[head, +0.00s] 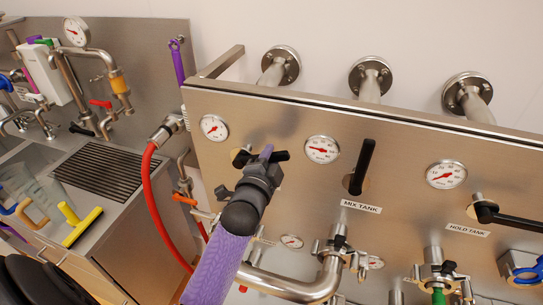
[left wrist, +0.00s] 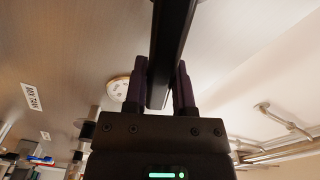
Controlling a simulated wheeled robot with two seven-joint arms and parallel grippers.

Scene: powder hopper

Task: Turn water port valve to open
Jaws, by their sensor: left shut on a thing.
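The leftmost valve on the steel panel has a black lever handle (head: 282,156) that lies roughly level. Its label is hidden behind my arm, so I cannot read whether it is the water port. My left gripper (head: 266,155) is at this lever, its purple fingers around it. In the left wrist view the black lever (left wrist: 168,45) runs between the two purple fingers of my left gripper (left wrist: 161,88), which is shut on it. My right gripper is in neither view.
The MIX TANK lever (head: 361,167) stands upright to the right. The HOLD TANK lever (head: 508,218) lies near level. Round gauges (head: 321,149) sit between the valves. A red hose (head: 152,205) hangs left of the panel. Pipes and clamps (head: 330,265) crowd below.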

